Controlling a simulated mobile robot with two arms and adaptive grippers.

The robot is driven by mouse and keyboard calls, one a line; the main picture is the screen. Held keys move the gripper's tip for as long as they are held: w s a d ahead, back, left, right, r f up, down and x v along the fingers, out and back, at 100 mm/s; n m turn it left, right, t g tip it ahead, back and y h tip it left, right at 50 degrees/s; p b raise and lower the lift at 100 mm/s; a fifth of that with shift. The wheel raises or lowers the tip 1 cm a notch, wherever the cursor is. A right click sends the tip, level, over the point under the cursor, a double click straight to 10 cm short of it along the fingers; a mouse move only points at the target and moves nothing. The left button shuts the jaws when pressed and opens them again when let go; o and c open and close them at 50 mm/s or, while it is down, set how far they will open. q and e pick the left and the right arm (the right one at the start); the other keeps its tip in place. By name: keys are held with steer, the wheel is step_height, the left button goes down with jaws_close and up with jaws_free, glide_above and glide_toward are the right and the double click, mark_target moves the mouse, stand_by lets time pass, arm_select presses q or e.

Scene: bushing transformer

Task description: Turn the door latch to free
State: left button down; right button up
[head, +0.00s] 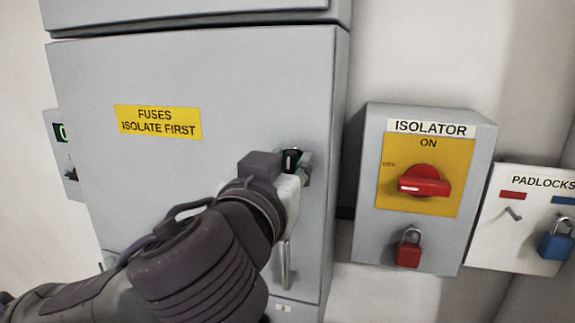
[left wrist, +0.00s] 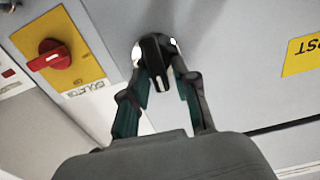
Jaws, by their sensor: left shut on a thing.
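The door latch is a small black knob (head: 292,157) on the right side of the grey cabinet door (head: 190,70). In the left wrist view the black latch (left wrist: 155,62) shows a white mark at its near end. My left gripper (head: 297,170) is at the latch, with its arm in front of the door. In the left wrist view the two fingers of this gripper (left wrist: 160,84) lie one on each side of the latch, shut on it. The gripper partly hides the latch in the head view. My right gripper is not in view.
A silver door handle (head: 286,265) hangs below the latch. Right of the cabinet is an isolator box (head: 368,180) with a red knob (head: 424,182), marked ON, and a red padlock (head: 408,253). A padlock board (head: 500,245) holds a blue padlock (head: 556,244).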

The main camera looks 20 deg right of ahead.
arm_select(q)
steer(key=m+b, duration=0.1)
steer(key=m, duration=0.1)
steer(key=m+b, duration=0.1)
steer(key=m, duration=0.1)
steer(key=shift+s+d+f, duration=0.15)
steer(key=shift+d+f, duration=0.05)
steer(key=m+b, duration=0.1)
steer(key=m, duration=0.3)
steer(key=m+b, duration=0.2)
steer(key=m, duration=0.3)
steer(key=f+m+b, duration=0.1)
steer(key=m, duration=0.3)
steer(key=shift+s+d, duration=0.25)
steer(key=shift+s, duration=0.05)
steer(key=shift+m, duration=0.4)
steer(key=c, duration=1.2)
jaws_free()
steer(key=shift+o, duration=0.3)
steer(key=shift+w+d, duration=0.1)
steer(key=shift+w, duration=0.05)
